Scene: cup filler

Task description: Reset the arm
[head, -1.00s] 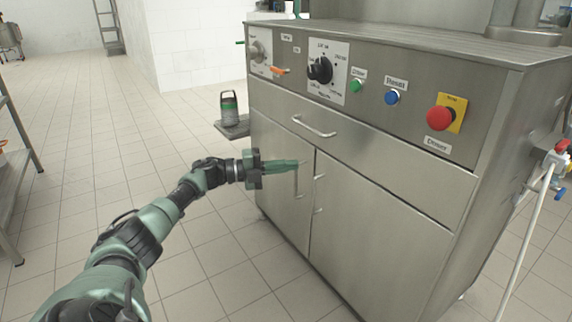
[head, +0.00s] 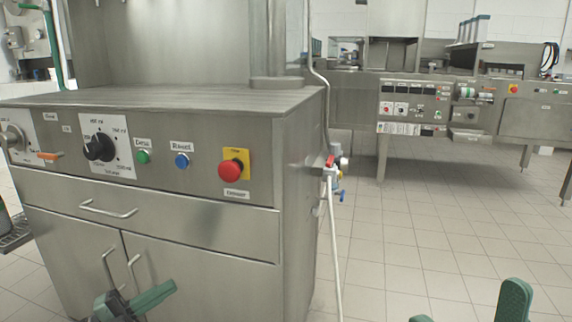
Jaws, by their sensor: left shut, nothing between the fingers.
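My left gripper (head: 160,295) is at the bottom left of the head view, in front of the cup filler's lower doors. Its green fingers are together with nothing between them. It looks clear of the buttons; whether it touches a door cannot be told. Green parts of my right arm (head: 514,300) show at the bottom right edge, too cut off to tell the state of its gripper. The steel cup filler (head: 235,195) stands at the left.
The panel has a volume dial (head: 99,147), a green button (head: 143,157), a blue Reset button (head: 182,160) and a red emergency button (head: 231,170). A hose and valve (head: 331,170) hang at the cabinet's right side. Tiled floor (head: 430,240) is open towards another machine (head: 440,110).

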